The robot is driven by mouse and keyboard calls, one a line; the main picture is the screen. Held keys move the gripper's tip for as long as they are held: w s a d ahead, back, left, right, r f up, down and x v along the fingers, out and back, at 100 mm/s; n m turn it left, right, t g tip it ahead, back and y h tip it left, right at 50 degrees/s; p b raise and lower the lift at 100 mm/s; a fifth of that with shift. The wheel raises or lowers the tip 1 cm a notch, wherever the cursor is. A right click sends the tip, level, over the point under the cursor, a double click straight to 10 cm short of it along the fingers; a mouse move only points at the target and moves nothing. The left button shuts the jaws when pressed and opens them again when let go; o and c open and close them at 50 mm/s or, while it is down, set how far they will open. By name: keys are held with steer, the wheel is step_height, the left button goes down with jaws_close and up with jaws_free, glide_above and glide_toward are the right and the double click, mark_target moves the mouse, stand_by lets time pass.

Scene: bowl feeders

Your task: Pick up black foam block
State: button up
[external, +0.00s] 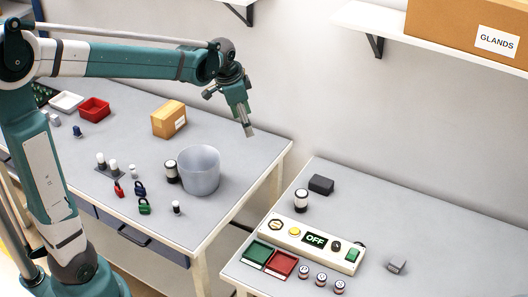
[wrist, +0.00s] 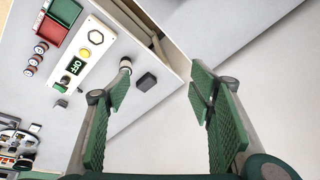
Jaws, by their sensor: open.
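The black foam block (external: 320,184) lies on the right-hand grey table, towards its back edge. It also shows in the wrist view as a dark block (wrist: 146,81), seen between the open fingers but well beyond them. My gripper (external: 247,130) is high in the air at the back edge of the left table, up and to the left of the block in the external view. In the wrist view my gripper (wrist: 158,78) has its green-padded fingers wide apart with nothing between them.
Beside the block stand a black-and-white cylinder (external: 301,200) and a white control panel (external: 270,229) reading OFF. A small grey block (external: 396,265) lies nearer the front. The left table holds a grey bucket (external: 199,171) and a cardboard box (external: 169,119). A shelf (external: 390,22) hangs above.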

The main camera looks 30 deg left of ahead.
steer(key=w+d+f+m+g, duration=0.1)
steer(key=w+d+f+m, duration=0.1)
steer(key=w+d+f, duration=0.4)
steer(key=w+d+f+m+g, duration=0.1)
steer(key=w+d+f+m, duration=0.2)
steer(key=w, duration=0.4)
steer(key=m+g, duration=0.2)
steer(key=m, duration=0.2)
glide_above(322, 181)
steer(key=shift+y, duration=0.3)
steer(key=f, duration=1.8)
steer(key=shift+s+a+f, duration=0.1)
steer(key=shift+a+f, duration=0.1)
steer(key=shift+a, duration=0.15)
steer(key=shift+d+f, duration=0.2)
steer(key=shift+f, duration=0.2)
steer(key=shift+f, duration=0.1)
steer(key=shift+f, duration=1.15)
steer(key=shift+f, duration=0.15)
steer(key=shift+f, duration=2.45)
